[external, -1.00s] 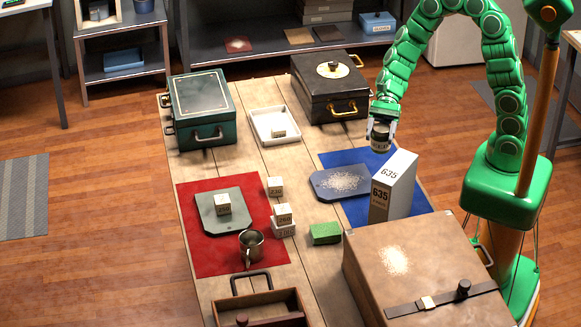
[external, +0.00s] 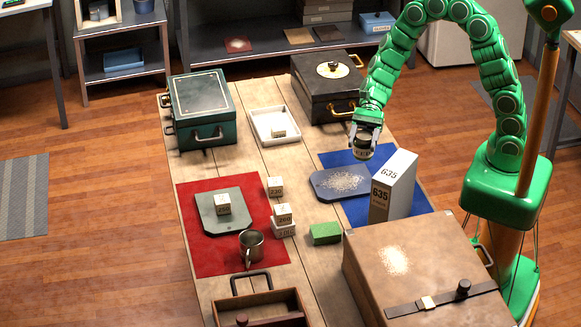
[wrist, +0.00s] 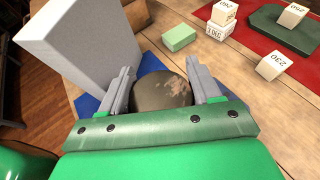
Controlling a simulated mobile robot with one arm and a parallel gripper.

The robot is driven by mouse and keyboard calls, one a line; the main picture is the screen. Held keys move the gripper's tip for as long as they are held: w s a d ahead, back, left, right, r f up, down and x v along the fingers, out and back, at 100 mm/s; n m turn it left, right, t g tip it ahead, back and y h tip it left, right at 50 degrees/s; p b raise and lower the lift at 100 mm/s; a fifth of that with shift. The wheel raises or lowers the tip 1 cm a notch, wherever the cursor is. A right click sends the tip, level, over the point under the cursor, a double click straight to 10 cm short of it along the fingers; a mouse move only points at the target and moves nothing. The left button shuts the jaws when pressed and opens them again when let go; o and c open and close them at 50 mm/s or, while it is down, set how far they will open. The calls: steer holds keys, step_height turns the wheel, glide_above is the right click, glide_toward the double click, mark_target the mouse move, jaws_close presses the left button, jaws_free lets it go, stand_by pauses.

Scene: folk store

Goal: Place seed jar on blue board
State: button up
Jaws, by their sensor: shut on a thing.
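My gripper (external: 366,138) is shut on a small dark jar (external: 362,149) with a pale label, taken as the seed jar. It holds the jar upright above the back part of the blue mat. In the wrist view, the jar's brown, speckled top (wrist: 162,92) sits between the two grey fingers. A blue-grey board (external: 325,187) with pale specks scattered on it lies partly on the blue mat (external: 355,215), below and left of the jar. The jar looks apart from the board; the exact height cannot be told.
A tall box marked 635 (external: 392,188) stands on the mat, close to my gripper. A black case (external: 325,95) stands behind. A white tray (external: 262,137), a green sponge (external: 325,233), numbered cubes and a brown case (external: 420,265) lie around.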

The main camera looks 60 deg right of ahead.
steer(key=shift+w+a+f, duration=0.55)
steer(key=shift+w+f, duration=0.25)
steer(key=shift+f, duration=0.75)
steer(key=shift+w+a+f, duration=0.6)
steer(key=shift+w+f, duration=0.2)
steer(key=shift+f, duration=0.8)
steer(key=shift+w+a+f, duration=0.55)
steer(key=shift+w+f, duration=0.25)
steer(key=shift+f, duration=0.75)
steer(key=shift+f, duration=0.15)
steer(key=o, duration=1.2)
steer(key=shift+d+r, duration=0.15)
steer(key=shift+r, duration=0.05)
steer(key=v, duration=1.1)
steer(key=shift+w+d+r, duration=0.1)
steer(key=shift+w+d, duration=0.05)
steer(key=shift+d, duration=0.2)
